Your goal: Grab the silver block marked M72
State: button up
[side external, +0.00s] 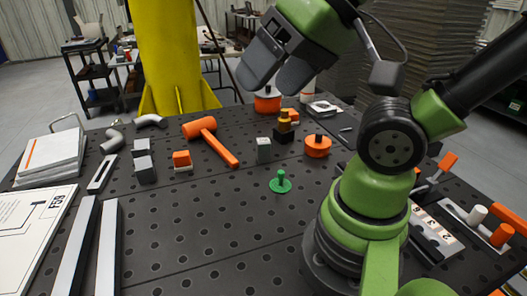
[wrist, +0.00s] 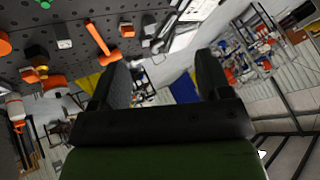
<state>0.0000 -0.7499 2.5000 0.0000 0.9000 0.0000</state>
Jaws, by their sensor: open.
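Two grey blocks, one behind the other (side external: 141,147) and (side external: 145,170), stand at the left of the dark perforated table. A paler silver block (side external: 263,148) stands near the table's middle, right of the orange mallet. No M72 marking is readable on any of them.
The orange mallet (side external: 213,141), a green knobbed disc (side external: 280,182) and an orange knobbed disc (side external: 317,146) lie around the pale block. Grey bars (side external: 91,245) and papers (side external: 35,225) are at left. A yellow column (side external: 167,55) rises behind. The table's front middle is clear.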

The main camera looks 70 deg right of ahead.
jog(key=shift+c, duration=0.3)
jog(key=n+g+h, duration=0.2)
jog(key=n+g, duration=0.5)
jog(key=n, duration=0.4)
send_over(263, 151)
jog(key=f, duration=2)
jog(key=shift+w+d+f, duration=0.15)
jog(key=shift+w+d, duration=0.2)
notch_tip(263, 151, down, 5)
jog(key=shift+d+r, duration=0.15)
jog(key=f, duration=0.5)
jog(key=shift+d+f, duration=0.35)
